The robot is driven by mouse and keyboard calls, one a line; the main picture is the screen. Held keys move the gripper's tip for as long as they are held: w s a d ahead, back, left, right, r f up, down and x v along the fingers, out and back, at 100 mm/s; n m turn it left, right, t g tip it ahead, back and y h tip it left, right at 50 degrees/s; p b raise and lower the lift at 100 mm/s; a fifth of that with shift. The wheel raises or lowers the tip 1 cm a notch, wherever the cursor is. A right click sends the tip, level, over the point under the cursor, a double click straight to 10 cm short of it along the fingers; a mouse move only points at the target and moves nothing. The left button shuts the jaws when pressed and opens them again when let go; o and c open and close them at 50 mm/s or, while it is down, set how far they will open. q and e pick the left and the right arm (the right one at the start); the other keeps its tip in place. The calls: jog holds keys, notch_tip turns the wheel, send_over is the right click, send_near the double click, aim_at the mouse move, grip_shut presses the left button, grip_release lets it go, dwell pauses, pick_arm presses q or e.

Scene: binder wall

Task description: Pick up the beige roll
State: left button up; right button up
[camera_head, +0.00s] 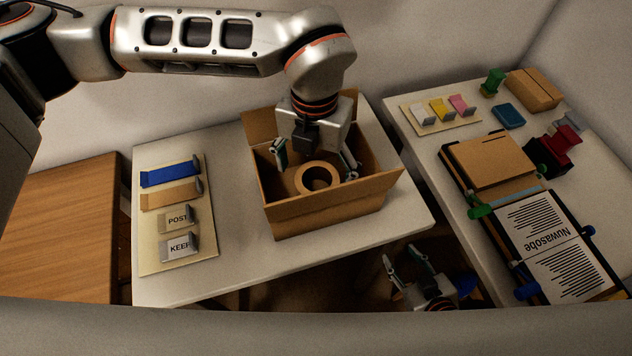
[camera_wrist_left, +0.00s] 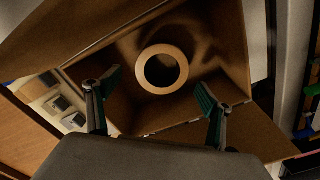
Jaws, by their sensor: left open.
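The beige roll (camera_head: 335,179) lies inside an open cardboard box (camera_head: 330,213), its round hole facing up. In the left wrist view the roll (camera_wrist_left: 163,91) shows whole on the box floor. My left gripper (camera_head: 314,163) is open and points down into the box, with its fingers spread on either side above the roll. In the left wrist view the open fingers (camera_wrist_left: 155,84) are apart from the roll, with nothing between them. My right gripper (camera_head: 405,262) is low at the bottom of the head view, open and empty, beyond the table's front edge.
The box stands on a white table (camera_head: 235,265). A board (camera_head: 150,215) with blue, tan and labelled clips lies left of it. A second table (camera_head: 420,165) on the right holds binders (camera_head: 545,250), a small cardboard box (camera_head: 533,90) and coloured holders. Box walls surround the roll.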

pick_arm(q)
notch_tip(320, 180, down, 4)
jog(key=shift+d+r, duration=0.1)
jog(key=shift+d, duration=0.05)
jog(key=shift+w+f, duration=0.1)
jog(key=shift+f, duration=0.4)
jog(key=shift+r, duration=0.1)
jog(key=shift+c, duration=0.5)
jog(key=c, duration=1.1)
jog(key=shift+c, duration=0.2)
